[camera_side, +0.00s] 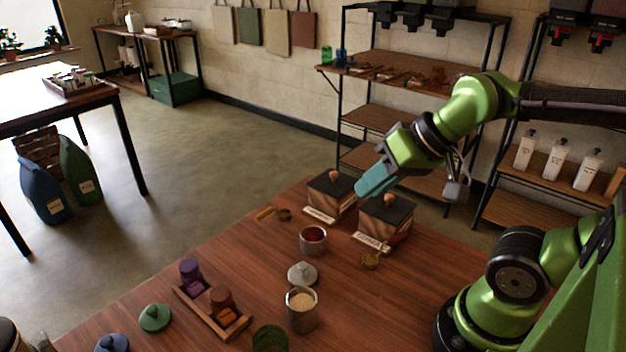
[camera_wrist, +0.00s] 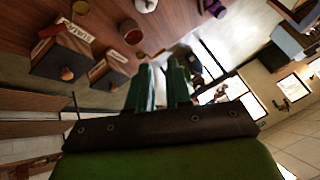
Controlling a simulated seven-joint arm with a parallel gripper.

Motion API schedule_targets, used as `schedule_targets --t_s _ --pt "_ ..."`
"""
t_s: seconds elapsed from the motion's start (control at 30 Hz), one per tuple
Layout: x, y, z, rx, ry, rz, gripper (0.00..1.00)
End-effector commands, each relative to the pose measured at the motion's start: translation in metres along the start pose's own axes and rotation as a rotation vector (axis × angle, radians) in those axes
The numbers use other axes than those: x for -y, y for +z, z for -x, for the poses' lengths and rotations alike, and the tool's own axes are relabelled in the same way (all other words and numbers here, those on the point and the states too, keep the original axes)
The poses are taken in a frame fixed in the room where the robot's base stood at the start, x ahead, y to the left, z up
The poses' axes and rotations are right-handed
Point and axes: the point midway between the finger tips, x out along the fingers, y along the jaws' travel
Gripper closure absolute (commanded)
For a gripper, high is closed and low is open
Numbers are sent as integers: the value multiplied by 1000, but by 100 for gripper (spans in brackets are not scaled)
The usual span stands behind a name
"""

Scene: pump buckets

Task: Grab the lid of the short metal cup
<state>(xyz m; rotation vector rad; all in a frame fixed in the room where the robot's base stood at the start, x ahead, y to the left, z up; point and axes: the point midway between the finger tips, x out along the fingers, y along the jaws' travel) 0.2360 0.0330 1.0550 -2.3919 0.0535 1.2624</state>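A short metal cup (camera_side: 313,241) with dark red contents stands open on the wooden table in the side view. A taller metal cup (camera_side: 302,312) with cream contents stands nearer the camera. A grey lid with a knob (camera_side: 302,273) lies on the table between the two cups. My gripper (camera_side: 368,186) is raised in the air near the two black-topped boxes, behind and right of the cups, apart from everything. In the wrist view its teal fingers (camera_wrist: 160,76) are apart with nothing between them. The short cup (camera_wrist: 131,32) and the pale lid (camera_wrist: 146,5) show beyond the fingers.
Two black-topped boxes with knobs (camera_side: 331,194) (camera_side: 385,221) stand at the table's far edge. A small brass scoop (camera_side: 371,261) lies near them. A wooden tray (camera_side: 212,311) holds purple and brown containers. A green lid (camera_side: 155,317) and blue lid (camera_side: 112,343) lie front left.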

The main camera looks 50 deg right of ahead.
Motion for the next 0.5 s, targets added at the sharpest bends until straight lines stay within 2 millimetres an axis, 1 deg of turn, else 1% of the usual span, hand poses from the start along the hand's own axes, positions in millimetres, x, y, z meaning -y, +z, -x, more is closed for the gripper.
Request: schedule_targets --t_s 0.03,0.4,0.47,0.5 --pt "0 0 0 0 0 0 72" --pt "0 0 0 0 0 -1 16" --pt "0 0 0 0 0 -1 7" --pt "0 0 0 0 0 -1 4"
